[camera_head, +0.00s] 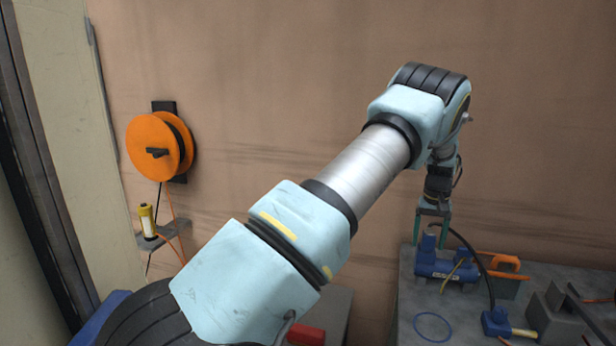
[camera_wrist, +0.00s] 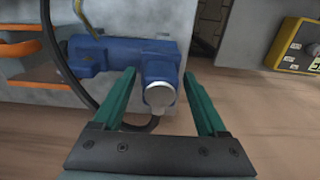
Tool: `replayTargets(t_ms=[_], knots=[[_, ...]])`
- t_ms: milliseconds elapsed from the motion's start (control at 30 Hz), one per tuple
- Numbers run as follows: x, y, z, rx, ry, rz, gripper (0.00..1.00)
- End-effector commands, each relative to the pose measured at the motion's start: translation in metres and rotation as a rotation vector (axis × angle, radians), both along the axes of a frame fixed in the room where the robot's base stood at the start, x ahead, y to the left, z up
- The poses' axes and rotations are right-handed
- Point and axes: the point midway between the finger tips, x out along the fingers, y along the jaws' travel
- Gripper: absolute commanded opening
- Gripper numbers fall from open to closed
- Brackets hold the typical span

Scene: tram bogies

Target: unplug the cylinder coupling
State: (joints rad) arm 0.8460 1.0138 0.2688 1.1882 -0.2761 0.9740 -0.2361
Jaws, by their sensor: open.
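A blue cylinder (camera_head: 450,270) lies on the grey bench top under my gripper (camera_head: 431,240). In the wrist view the blue cylinder (camera_wrist: 115,55) runs across the upper middle. The coupling (camera_wrist: 160,72), a blue block with a round silver face, stands out from it towards the camera. My gripper (camera_wrist: 159,80) is open, with one green finger on each side of the coupling. A gap shows at each side, and I see no clear contact. A black hose (camera_wrist: 57,60) curves round beneath the coupling; where it joins is hidden.
On the bench, a black hose (camera_head: 484,272) arcs right to a blue part with a yellow end (camera_head: 497,321). A yellow box (camera_wrist: 294,45) shows in the wrist view.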

Motion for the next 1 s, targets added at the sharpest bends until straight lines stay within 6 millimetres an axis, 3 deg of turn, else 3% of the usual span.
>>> replayTargets(t_ms=[500, 1000], knots=[[0.0000, 0.0001, -0.0001, 0.000, 0.000, 0.000, 0.74], [-0.0001, 0.0000, 0.0000, 0.000, 0.000, 0.000, 0.18]])
